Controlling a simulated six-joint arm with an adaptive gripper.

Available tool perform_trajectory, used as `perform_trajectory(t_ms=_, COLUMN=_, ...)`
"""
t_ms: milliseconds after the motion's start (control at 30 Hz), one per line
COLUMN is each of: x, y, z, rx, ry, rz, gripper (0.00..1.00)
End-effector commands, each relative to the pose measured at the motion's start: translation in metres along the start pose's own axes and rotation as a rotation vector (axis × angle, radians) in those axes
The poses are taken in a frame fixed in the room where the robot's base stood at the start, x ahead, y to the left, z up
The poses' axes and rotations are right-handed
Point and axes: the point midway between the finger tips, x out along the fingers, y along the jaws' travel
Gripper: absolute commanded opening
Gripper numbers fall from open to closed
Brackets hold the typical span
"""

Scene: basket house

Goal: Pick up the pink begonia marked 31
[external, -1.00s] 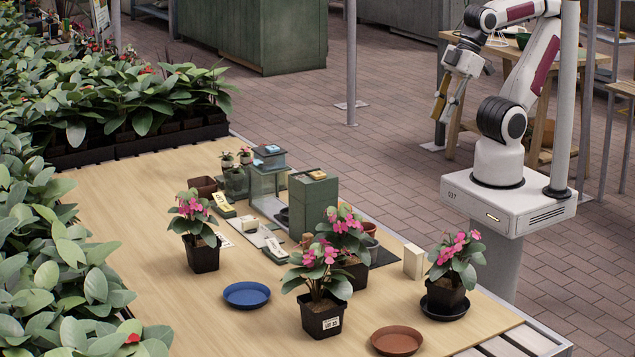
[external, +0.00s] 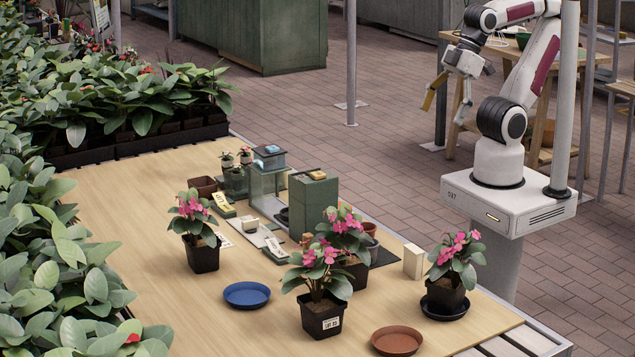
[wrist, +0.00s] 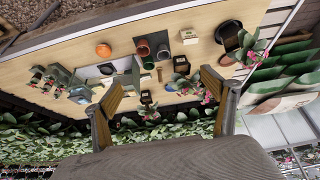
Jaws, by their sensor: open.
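Several pink-flowered begonias in black pots stand on the wooden table. One is at left (external: 202,256), one at front centre (external: 322,314), one partly hidden behind it (external: 352,240), and one at right (external: 446,294) on a black saucer. The front plant has a white label whose number I cannot read for certain; I see no readable 31. My gripper (external: 446,104) is open and empty, up beside my base, well apart from all the plants. In the wrist view my gripper (wrist: 164,80) has spread fingers, with the table and plants far beyond them.
A blue saucer (external: 246,294) and a terracotta saucer (external: 397,341) lie empty. A cream block (external: 413,262) stands near the table edge. Green boxes (external: 313,202) and a glass case stand behind the plants. Dense foliage (external: 50,240) lines the left side.

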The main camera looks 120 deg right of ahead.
Motion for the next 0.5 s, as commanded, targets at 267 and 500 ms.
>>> perform_trajectory(t_ms=267, x=0.000, y=-0.002, z=-0.003, rx=-0.001, ry=0.005, rz=-0.005, gripper=0.85)
perform_trajectory(t_ms=500, x=0.001, y=-0.018, z=-0.038, rx=0.000, ry=0.061, rz=-0.058, gripper=0.85)
